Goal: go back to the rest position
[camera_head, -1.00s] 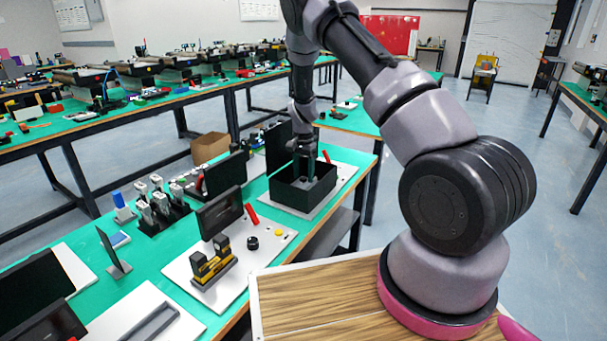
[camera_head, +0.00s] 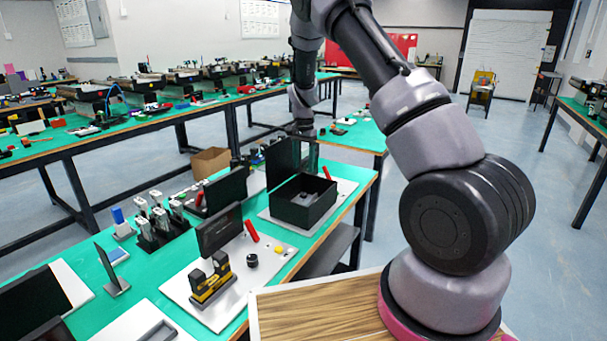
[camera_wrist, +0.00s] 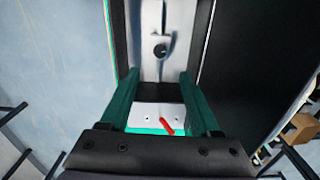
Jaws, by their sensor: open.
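My gripper (camera_wrist: 158,98) is open in the wrist view, its two greenish fingers apart with nothing between them. In the head view my arm reaches away and down to the table, with the gripper near the upright dark panel (camera_head: 283,160) behind the open black box (camera_head: 303,215). The gripper is above and behind the box, outside it. A small grey item (camera_head: 303,198) lies inside the box. A red handle (camera_head: 326,173) stands beside the box; a red piece (camera_wrist: 167,127) also shows between the fingers in the wrist view, farther off.
The green table (camera_head: 150,270) holds a white board (camera_head: 222,312) with a yellow-black device (camera_head: 211,282) and a dark screen (camera_head: 219,229). A rack of grey tools (camera_head: 160,230) stands left. A wooden surface (camera_head: 320,310) lies below my arm. Open floor is right.

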